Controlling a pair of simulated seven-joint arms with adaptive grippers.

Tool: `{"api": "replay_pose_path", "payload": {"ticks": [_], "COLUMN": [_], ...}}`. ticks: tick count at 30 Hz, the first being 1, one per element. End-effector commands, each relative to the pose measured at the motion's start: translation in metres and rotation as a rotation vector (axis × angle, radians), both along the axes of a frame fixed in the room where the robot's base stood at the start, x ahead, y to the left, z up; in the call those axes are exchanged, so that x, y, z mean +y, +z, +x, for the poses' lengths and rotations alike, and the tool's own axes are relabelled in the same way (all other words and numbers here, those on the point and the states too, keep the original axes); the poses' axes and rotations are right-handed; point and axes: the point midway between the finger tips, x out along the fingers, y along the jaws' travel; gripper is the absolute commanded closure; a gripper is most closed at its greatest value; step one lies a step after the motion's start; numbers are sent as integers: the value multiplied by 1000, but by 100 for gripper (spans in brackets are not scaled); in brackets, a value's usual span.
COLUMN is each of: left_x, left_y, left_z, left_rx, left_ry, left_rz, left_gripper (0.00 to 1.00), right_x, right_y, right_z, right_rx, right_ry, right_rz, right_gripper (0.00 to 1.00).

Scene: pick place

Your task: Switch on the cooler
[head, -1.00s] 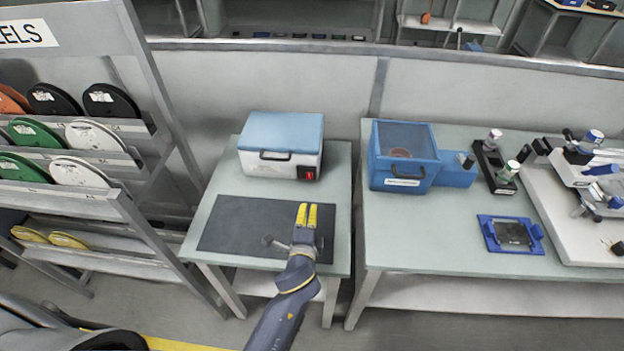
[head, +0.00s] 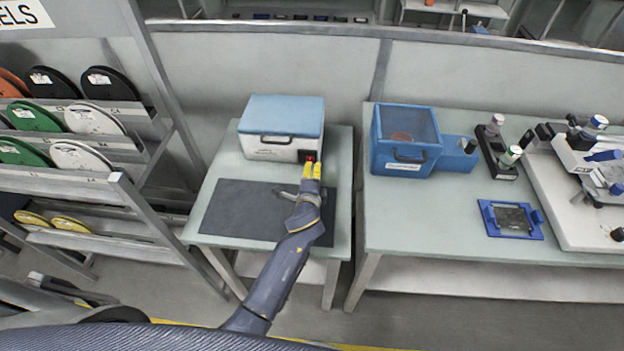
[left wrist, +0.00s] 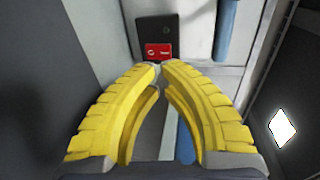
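The cooler (head: 257,147) is a white box with a blue lid and a dark front handle, at the back of the left table. Its red switch (head: 309,156) sits on a dark panel at the front lower right. In the left wrist view the red switch (left wrist: 158,51) shows just beyond the fingertips. My left gripper (head: 312,169) has yellow fingers, which also show in the left wrist view (left wrist: 160,68). Their tips are together with nothing between them, pointing at the switch from close in front. I cannot tell whether they touch it. My right gripper is not in view.
A dark mat (head: 240,212) lies on the left table under my arm. A blue box (head: 403,143) and a blue-framed tray (head: 510,219) stand on the right table. A rack of reels (head: 85,130) stands at the left.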

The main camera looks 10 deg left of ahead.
Motion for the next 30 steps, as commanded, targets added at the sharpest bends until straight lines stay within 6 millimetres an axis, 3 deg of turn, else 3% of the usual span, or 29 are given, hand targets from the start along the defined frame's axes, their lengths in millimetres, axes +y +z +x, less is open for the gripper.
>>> {"api": "replay_pose_path", "payload": {"ticks": [9,23,30], "left_x": [3,3,4], "left_y": [3,3,9], "left_z": [23,26,38], "left_rx": [0,0,1], "left_ry": [1,1,1], "left_rz": [2,1,-2], "left_gripper": [100,100,100], "right_x": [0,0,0], "right_y": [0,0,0], "right_z": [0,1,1], "right_rx": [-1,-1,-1], "right_ry": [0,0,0], "right_rz": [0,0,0], "right_gripper": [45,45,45]}}
